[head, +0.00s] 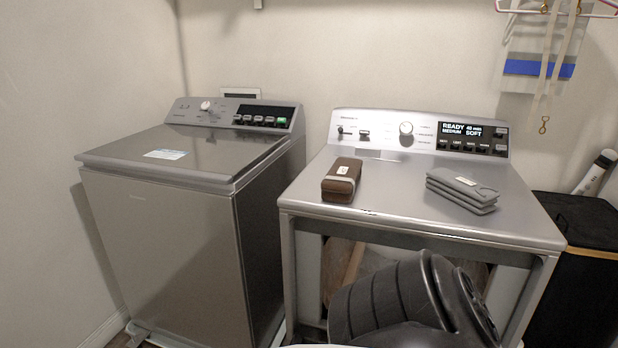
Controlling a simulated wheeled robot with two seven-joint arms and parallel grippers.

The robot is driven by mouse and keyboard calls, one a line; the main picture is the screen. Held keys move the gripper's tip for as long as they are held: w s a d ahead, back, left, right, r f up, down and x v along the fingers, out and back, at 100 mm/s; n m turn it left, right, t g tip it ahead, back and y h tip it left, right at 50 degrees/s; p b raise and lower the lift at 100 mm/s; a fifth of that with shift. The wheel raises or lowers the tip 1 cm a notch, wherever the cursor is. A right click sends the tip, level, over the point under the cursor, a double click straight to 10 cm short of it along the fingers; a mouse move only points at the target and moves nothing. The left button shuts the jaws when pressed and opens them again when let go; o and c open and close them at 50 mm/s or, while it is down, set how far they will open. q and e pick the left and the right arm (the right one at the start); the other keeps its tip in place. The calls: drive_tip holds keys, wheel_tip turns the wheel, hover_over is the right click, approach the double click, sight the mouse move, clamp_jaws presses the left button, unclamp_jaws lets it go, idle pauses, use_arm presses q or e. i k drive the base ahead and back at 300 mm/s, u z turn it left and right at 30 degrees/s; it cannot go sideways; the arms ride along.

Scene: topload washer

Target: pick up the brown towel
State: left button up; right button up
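The brown towel (341,181) is a compact, folded or rolled bundle with a pale band and a small white label on top. It lies on the left part of the flat silver top of the right-hand machine (400,200), with nothing touching it. A grey folded towel (462,189), also with a small label, lies on the same top to its right, a clear gap apart. Neither of my grippers shows in the head view.
A silver topload washer (160,235) with its lid shut stands on the left, separated by a narrow gap. Control panels rise behind both tops. A black bin (580,265) stands at the right. Straps and a hanger (555,50) hang at the upper right. Space between the towels is clear.

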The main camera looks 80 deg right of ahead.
sight(339, 184)
drive_tip(key=i, duration=2.05)
drive_tip(key=z, duration=3.15)
drive_tip(key=i, duration=0.1)
drive_tip(key=u, duration=0.15)
